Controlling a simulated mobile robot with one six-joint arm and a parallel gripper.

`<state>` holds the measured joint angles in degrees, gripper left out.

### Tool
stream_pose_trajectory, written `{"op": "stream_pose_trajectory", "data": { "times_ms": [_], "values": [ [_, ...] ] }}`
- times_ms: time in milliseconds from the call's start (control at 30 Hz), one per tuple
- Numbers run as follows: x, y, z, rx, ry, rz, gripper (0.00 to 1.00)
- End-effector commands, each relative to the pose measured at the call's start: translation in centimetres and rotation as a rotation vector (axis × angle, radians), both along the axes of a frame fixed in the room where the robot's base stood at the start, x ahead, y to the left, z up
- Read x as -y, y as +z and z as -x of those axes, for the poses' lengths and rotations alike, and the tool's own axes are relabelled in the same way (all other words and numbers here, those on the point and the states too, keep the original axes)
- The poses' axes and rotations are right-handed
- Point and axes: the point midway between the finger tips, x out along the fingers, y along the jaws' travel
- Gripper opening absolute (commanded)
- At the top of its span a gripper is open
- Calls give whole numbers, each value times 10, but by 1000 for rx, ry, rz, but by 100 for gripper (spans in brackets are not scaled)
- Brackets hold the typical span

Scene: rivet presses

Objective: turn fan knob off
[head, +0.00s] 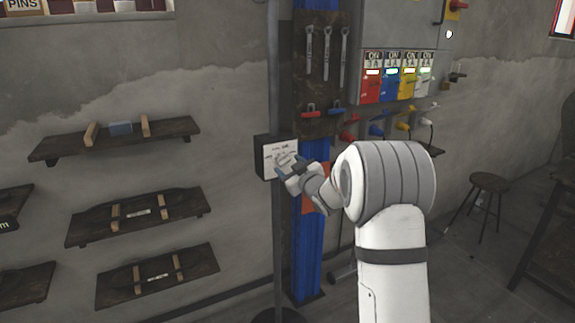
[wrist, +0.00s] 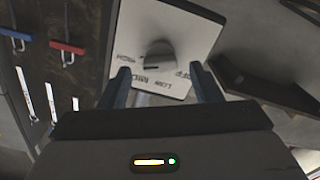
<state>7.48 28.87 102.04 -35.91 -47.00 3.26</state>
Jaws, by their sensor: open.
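The fan control box (head: 264,158) is a dark box with a white label plate, mounted on a thin pole in the head view. In the wrist view the white plate (wrist: 182,18) carries a grey knob (wrist: 158,54) and the words HIGH, MED, LOW and OFF around it, tilted in the picture. I cannot tell for sure which word the knob points to. My gripper (wrist: 160,72) is open, with its two fingers apart on either side of the knob's line; contact is not visible. In the head view my gripper (head: 287,175) is in front of the plate and hides part of it.
A blue post (head: 308,255) with a tool board (head: 323,75) stands just right of the box. An electrical panel (head: 398,78) with coloured switches is further right. Wall shelves (head: 170,132) are at the left, and a stool (head: 488,183) stands at the right.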

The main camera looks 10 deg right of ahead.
Motion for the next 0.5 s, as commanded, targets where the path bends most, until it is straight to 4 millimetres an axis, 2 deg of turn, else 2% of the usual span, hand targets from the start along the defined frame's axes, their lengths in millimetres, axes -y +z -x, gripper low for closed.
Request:
{"op": "stream_pose_trajectory", "data": {
  "times_ms": [200, 500],
  "values": [
    [-7, 0, -18, -1, 0, -1, 58],
    [-7, 0, -20, -1, 0, -1, 57]
  ]
}}
